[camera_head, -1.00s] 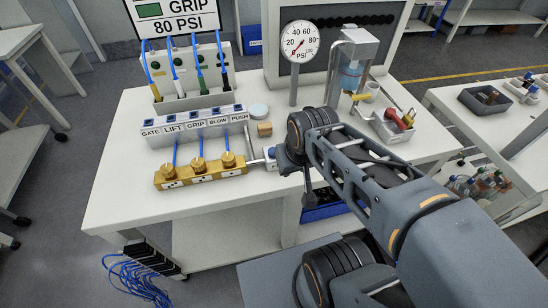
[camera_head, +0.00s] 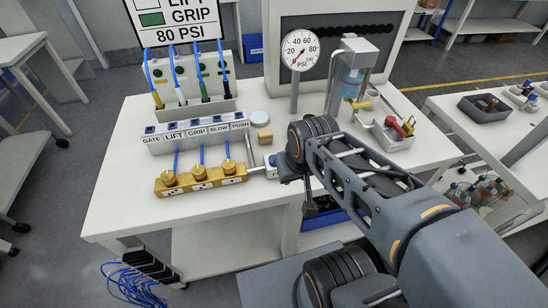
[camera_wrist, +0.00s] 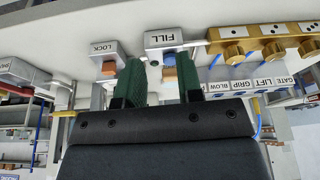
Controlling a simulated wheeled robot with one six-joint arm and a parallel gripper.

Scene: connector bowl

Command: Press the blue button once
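In the wrist view a white box labelled FILL (camera_wrist: 167,39) stands beyond my gripper (camera_wrist: 158,62), with a small blue button (camera_wrist: 168,58) on it. My gripper's two green fingers are apart, with a gap between them, and the button shows between their tips. An orange patch shows just below the blue one; I cannot tell whether it belongs to the same box. In the head view the blue button (camera_head: 273,160) shows at the table's front, beside my wrist. My gripper is mostly hidden there by my arm. I see no clear contact with the button.
A brass manifold (camera_head: 201,180) with several knobs adjoins the FILL box. A LOCK box (camera_wrist: 103,48) stands beside it. Behind is a labelled row of blue-topped switches (camera_head: 195,134). A gauge (camera_head: 300,47), a wooden block (camera_head: 265,136) and a dispenser (camera_head: 353,75) stand on the table.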

